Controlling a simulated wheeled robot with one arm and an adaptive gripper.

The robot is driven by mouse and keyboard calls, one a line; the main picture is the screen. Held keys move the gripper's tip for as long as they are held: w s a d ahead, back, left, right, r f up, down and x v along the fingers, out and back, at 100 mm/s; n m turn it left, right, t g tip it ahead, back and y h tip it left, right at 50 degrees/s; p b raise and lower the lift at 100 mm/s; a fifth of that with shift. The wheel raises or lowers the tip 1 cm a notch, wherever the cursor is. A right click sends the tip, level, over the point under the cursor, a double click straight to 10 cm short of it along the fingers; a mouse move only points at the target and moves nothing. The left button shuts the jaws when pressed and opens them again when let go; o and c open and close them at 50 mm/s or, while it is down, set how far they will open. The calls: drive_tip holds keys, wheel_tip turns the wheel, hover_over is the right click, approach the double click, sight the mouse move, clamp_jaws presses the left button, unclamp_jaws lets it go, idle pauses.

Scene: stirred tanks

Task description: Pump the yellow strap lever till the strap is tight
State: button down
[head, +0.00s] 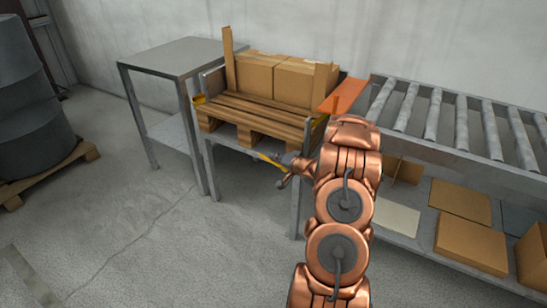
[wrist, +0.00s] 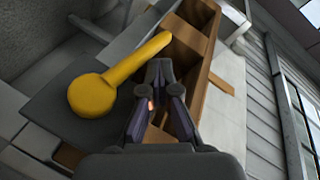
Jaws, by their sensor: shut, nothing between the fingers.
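The yellow strap lever (wrist: 130,70) shows in the wrist view as a bar with a round knob end, lying over a dark plate (wrist: 65,115). In the head view a small yellow piece of it (head: 270,158) shows at the front edge of the pallet stand, just left of my gripper (head: 287,172). In the wrist view my gripper (wrist: 160,75) is shut and empty, with its fingertips close to the lever's right side. I cannot tell whether they touch it. The strap itself is hard to make out, so its tightness cannot be seen.
A wooden pallet (head: 255,118) with two cardboard boxes (head: 272,76) stands on a metal stand. A grey table (head: 175,57) is to the left and a roller conveyor (head: 460,125) to the right. An orange sheet (head: 343,94) sticks out beside the boxes. The floor in front is clear.

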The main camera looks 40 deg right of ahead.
sight(276, 164)
drive_tip(key=shift+a+f, duration=0.2)
drive_tip(key=shift+f, duration=0.4)
drive_tip(key=shift+a+f, duration=0.2)
drive_tip(key=shift+f, duration=0.4)
drive_tip(key=shift+a+f, duration=0.25)
drive_tip(key=shift+f, duration=0.1)
idle(0.5)
drive_tip(key=shift+w+d+f+p, duration=0.15)
drive_tip(key=shift+w+d+p, duration=0.2)
drive_tip(key=shift+w+d, duration=0.15)
drive_tip(key=r+p, duration=0.1)
drive_tip(key=s+d+r+p, duration=0.1)
drive_tip(key=r, duration=0.1)
drive_tip(key=s+d+r+p, duration=0.1)
drive_tip(key=r+p, duration=0.1)
drive_tip(key=shift+s+r, duration=0.15)
drive_tip(key=shift+a+r+p, duration=0.2)
drive_tip(key=shift+a+p, duration=0.05)
drive_tip(key=shift+p, duration=0.1)
drive_tip(key=shift+s+r+p, duration=0.15)
drive_tip(key=shift+r+p, duration=0.15)
drive_tip(key=shift+p, duration=0.05)
drive_tip(key=shift+s+d+r+p, duration=0.15)
drive_tip(key=shift+s+r+p, duration=0.35)
drive_tip(key=shift+r+p, duration=0.35)
